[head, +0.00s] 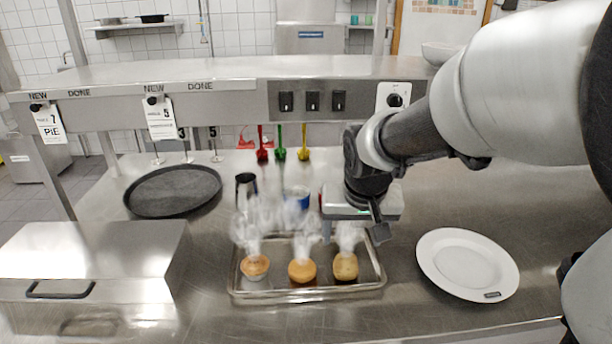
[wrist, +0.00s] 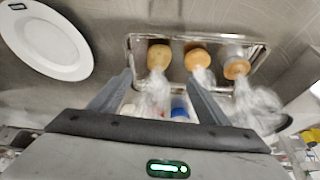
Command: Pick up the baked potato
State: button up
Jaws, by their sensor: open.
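A metal tray (head: 307,295) holds three small brown foods with whitish steam over them. The right one in the head view is a yellow-brown lump (head: 345,267), which looks most like the baked potato; I cannot be sure. It shows at the left in the wrist view (wrist: 158,56). The middle food (head: 302,272) is rounder and more orange; the left one (head: 255,267) sits in a pale cup. My gripper (head: 376,222) is open and empty, above the tray's back right side. In the wrist view its fingers (wrist: 160,80) point toward the potato-like lump and middle food.
A white plate (head: 467,263) lies right of the tray. A dark round tray (head: 173,191), a dark cup (head: 246,187) and a blue-white can (head: 297,197) stand behind. A steel box (head: 95,262) is at left. An overhead shelf (head: 230,75) crosses the back.

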jog(key=b, duration=0.2)
send_near(347, 261)
jog(key=x, duration=0.4)
jog(key=shift+s+a+f, duration=0.2)
jog(key=shift+s+f, duration=0.1)
jog(key=shift+f, duration=0.2)
jog(key=shift+w+b+x, duration=0.2)
jog(key=shift+b+x, duration=0.3)
jog(key=shift+x, duration=1)
jog(key=shift+w+b+x, duration=0.2)
jog(key=shift+b+x, duration=0.25)
jog(key=shift+x, duration=1.05)
jog(key=shift+d+r, duration=0.15)
jog(key=shift+r, duration=0.05)
jog(key=c, duration=1.2)
